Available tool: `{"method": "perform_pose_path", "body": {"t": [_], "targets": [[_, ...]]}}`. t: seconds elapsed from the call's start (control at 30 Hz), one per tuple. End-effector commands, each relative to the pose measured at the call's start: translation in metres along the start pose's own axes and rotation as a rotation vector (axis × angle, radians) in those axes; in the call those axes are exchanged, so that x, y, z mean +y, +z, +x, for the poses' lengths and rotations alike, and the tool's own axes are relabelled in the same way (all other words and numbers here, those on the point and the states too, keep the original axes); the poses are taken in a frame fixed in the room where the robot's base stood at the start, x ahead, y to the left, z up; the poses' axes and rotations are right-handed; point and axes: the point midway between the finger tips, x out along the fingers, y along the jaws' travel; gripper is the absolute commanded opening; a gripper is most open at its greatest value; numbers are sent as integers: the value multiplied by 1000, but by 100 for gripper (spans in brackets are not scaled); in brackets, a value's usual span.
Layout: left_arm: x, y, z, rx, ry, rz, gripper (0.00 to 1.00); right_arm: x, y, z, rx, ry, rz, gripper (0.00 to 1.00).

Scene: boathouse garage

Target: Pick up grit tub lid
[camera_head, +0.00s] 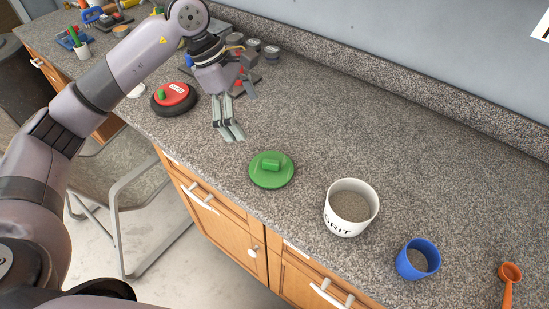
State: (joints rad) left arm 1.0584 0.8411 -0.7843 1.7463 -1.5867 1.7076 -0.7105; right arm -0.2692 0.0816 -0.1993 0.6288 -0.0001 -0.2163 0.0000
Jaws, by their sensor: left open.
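The grit tub lid (284,175) is a round green disc with a green block handle (271,164). It lies flat on the speckled counter, left of the grit tub (343,226). The tub is white, marked GRIT, uncovered and holds grey-brown grit. My left gripper (232,133) is over the counter, up and left of the lid in the picture. Its fingers point down and are apart from the lid. It is open and holds nothing that I can see. My right gripper is not in view.
A blue cup (407,268) and an orange scoop (510,272) are right of the tub. A red-topped black round thing (157,108) sits left of the gripper. Grey blocks (271,52) stand behind it. A chair (118,165) is before the counter. The counter's back right is clear.

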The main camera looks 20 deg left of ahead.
Motion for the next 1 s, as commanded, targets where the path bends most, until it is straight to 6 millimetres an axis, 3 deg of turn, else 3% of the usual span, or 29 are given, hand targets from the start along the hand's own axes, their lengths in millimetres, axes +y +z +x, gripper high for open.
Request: {"method": "perform_pose_path", "body": {"t": [0.2, 0.3, 0.5, 0.67, 1.0], "targets": [[-2, 3, 46, -3, -8, 1, 100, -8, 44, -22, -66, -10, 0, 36], [-2, 3, 68, -5, -8, -1, 100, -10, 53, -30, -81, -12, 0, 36], [-1, 2, 99, -5, -4, 0, 100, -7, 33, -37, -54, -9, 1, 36], [-1, 2, 109, -6, -3, 1, 100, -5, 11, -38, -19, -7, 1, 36], [1, -2, 153, -6, -5, 0, 100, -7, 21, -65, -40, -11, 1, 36]]}}
